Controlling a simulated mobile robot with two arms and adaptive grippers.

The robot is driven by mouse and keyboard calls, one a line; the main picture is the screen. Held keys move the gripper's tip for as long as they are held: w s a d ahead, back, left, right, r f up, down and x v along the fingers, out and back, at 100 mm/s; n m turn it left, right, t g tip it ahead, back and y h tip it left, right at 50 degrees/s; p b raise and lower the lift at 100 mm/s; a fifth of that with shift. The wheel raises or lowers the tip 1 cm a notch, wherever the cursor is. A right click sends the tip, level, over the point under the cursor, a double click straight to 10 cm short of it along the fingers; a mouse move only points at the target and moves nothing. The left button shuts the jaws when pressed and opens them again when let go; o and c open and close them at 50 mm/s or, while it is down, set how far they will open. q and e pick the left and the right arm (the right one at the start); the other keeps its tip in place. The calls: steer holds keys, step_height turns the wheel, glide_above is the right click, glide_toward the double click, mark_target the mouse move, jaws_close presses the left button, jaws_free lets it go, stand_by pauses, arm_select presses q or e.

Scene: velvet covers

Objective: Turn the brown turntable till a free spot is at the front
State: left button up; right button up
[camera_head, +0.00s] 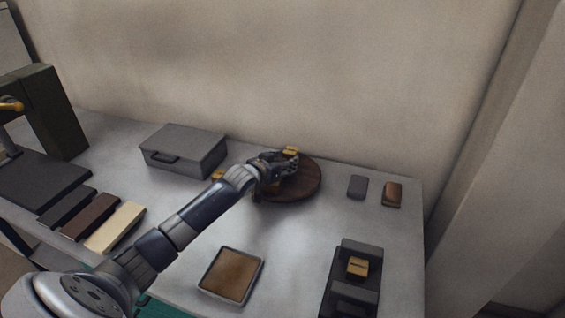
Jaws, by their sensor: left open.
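The brown turntable (306,186) is a round disc lying on the table near the back, right of the grey box. My left gripper (283,172) is open and reaches over the left part of the turntable, hiding much of it. A yellow-tan piece (291,150) shows at the turntable's back edge. More yellow-tan bits show around the gripper at the disc's left side, partly hidden. The right part of the disc looks bare. Whether the fingers touch the disc or a piece cannot be told. My right gripper is not in view.
A grey lidded box (184,148) stands left of the turntable. A tray with a brown inside (231,275) lies at the front. A dark holder with a yellow block (357,267) stands front right. Two small blocks, grey (357,186) and brown (392,194), lie at right. Flat bars lie left.

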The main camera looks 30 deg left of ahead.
arm_select(q)
steer(key=shift+c, duration=0.9)
jaws_close()
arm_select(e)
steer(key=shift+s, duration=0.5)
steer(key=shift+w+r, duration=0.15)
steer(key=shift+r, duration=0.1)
